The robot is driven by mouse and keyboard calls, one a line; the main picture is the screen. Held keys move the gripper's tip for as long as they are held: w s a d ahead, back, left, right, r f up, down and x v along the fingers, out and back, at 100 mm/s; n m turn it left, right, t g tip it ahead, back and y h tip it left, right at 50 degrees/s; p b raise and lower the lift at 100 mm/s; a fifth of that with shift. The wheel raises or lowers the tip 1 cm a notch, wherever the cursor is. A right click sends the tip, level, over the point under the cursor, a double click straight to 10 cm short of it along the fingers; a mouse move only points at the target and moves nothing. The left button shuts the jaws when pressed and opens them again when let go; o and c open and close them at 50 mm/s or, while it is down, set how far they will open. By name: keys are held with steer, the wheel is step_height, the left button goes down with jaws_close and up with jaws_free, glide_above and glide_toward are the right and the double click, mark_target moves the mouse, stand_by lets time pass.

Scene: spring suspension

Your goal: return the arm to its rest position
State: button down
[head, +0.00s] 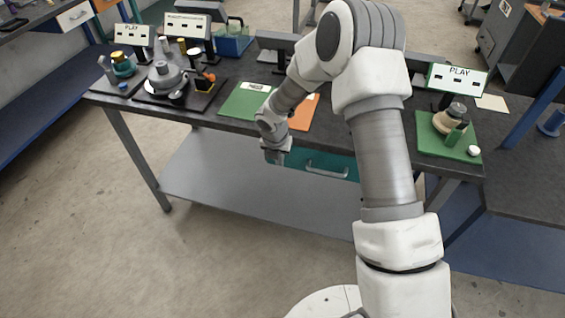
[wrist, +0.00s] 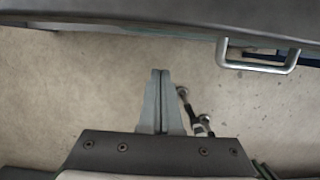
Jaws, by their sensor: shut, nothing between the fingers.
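My arm rises from the lower right of the head view and bends over towards the workbench (head: 225,122). My gripper (head: 275,158) hangs at the bench's front edge, left of the drawer handle, with its fingers pointing down. In the wrist view my gripper (wrist: 156,72) has its two fingers together, with nothing between them. Concrete floor shows below the fingertips.
The teal drawer (head: 340,165) under the bench top is close by; its metal handle (wrist: 258,66) is right of my fingers. A green mat (head: 245,101) and an orange mat (head: 303,113) lie on the bench. Assemblies stand at both ends.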

steer(key=s+d+r+m, duration=0.3)
steer(key=s+r+m, duration=0.15)
steer(key=r, duration=0.45)
steer(key=s+d+r+m+t+h, duration=0.1)
steer(key=s+d+r+m, duration=0.4)
steer(key=r, duration=0.5)
steer(key=s+d+r+m, duration=0.25)
steer(key=r+m, duration=0.35)
steer(key=r, duration=0.3)
steer(key=s+d+r+m+t+y, duration=0.1)
steer(key=s+r+m, duration=0.2)
steer(key=s+m, duration=0.5)
steer(key=s+r+m+t, duration=0.1)
steer(key=s+r+m, duration=0.2)
steer(key=s+m, duration=0.6)
steer(key=shift+s+d+r+y+p, duration=0.3)
steer(key=shift+s+d+r+y, duration=0.1)
steer(key=shift+s, duration=0.2)
